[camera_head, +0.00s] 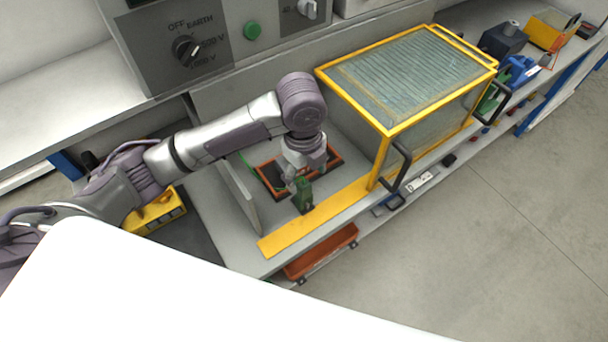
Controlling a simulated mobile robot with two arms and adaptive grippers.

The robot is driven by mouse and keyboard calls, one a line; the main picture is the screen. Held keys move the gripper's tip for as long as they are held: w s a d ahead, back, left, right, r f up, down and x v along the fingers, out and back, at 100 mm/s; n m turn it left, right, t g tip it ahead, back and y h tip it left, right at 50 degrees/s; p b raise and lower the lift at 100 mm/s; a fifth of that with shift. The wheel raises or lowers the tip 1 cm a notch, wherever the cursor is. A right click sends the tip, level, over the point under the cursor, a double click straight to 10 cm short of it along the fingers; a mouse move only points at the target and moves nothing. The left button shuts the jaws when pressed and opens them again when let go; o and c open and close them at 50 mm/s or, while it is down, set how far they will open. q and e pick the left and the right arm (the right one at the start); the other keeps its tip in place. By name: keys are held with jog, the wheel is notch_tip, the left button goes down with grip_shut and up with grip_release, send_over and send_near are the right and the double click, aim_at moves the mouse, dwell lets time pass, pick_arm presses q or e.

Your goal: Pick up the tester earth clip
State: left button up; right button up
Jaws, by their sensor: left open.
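A green clip (304,189), likely the tester earth clip, stands at the front of the bench bay by the yellow strip. My left arm reaches in from the left and bends down over the bay. My left gripper (294,182) is open, pointing down right beside the green clip. The gripper partly covers the clip, and I cannot tell whether the fingers touch it or stand around it. An orange-rimmed dark tray (265,181) lies behind and under the gripper. My right gripper is not in view.
A yellow-framed cage (411,75) stands close to the right of my arm. A grey upright plate (240,196) stands to the left. A control panel (215,45) rises behind. An orange bin (322,252) sits below the bench edge. The floor at right is clear.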

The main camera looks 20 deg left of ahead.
aim_at(303, 186)
pick_arm(q)
jog(key=shift+w+a+r+m, duration=0.4)
jog(key=shift+w+a+r, duration=0.05)
jog(key=shift+w+a, duration=0.05)
jog(key=shift+a+f+y, duration=0.1)
jog(key=shift+y, duration=0.2)
jog(key=f, duration=0.4)
jog(key=f+p, duration=0.1)
jog(key=f, duration=0.2)
jog(key=shift+s, duration=0.25)
jog(key=shift+w+f, duration=0.1)
jog(key=shift+f, duration=0.4)
jog(key=shift+f+p, duration=0.3)
jog(key=shift+f, duration=0.1)
jog(key=f, duration=0.2)
jog(key=f+p, duration=0.1)
jog(key=f, duration=0.1)
jog(key=shift+w+f, duration=0.1)
jog(key=shift+w, duration=0.15)
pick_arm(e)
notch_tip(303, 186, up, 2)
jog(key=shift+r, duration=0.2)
pick_arm(q)
jog(key=shift+c, duration=0.4)
